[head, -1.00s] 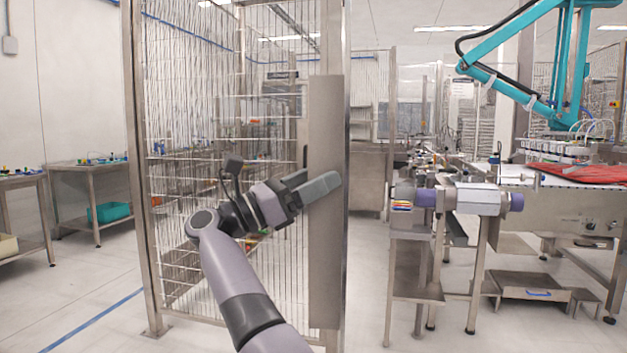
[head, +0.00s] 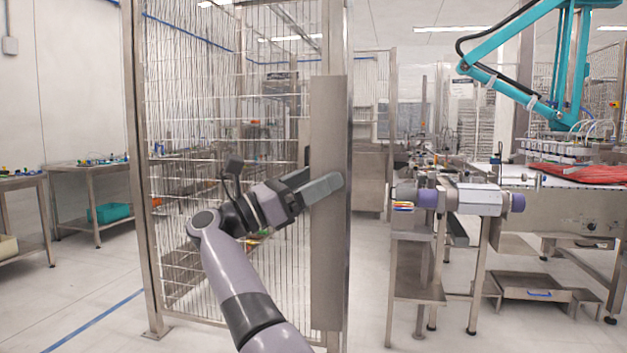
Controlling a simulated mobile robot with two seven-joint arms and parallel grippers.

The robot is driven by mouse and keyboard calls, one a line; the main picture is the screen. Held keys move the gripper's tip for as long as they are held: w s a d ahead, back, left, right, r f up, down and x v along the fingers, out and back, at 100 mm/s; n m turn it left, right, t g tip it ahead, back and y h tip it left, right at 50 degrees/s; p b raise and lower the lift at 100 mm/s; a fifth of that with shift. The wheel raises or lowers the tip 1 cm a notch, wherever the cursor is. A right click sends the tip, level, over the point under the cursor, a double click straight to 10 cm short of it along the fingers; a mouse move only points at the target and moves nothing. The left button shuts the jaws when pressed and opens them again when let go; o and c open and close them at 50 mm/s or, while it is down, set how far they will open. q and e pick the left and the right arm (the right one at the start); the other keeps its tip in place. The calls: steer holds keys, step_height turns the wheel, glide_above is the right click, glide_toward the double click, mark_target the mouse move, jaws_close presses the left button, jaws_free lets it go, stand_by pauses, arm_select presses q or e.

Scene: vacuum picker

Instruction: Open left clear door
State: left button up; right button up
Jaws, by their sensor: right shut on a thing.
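The left clear door (head: 215,120) is a tall see-through panel of wire mesh in a metal frame, left of the middle in the head view. A wide plain metal plate (head: 328,260) runs down its right side. My right gripper (head: 322,188) is in front of this plate at mid height, with its fingers pointing right. It is shut on the door handle, which the fingers mostly hide; a short dark piece (head: 307,155) shows just above them. Whether the door stands slightly ajar I cannot tell. My left gripper is not in view.
Metal side tables (head: 90,170) stand at the left wall. A conveyor bench (head: 560,182) with a red item (head: 598,174) and a teal picker arm (head: 525,75) above it stand at the right. The floor (head: 95,290) at the front left is clear.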

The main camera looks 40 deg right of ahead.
steer(key=shift+w+r, duration=0.1)
steer(key=shift+w, duration=0.05)
steer(key=v, duration=0.7)
stand_by(0.3)
steer(key=shift+a, duration=0.1)
stand_by(0.3)
steer(key=shift+a, duration=0.1)
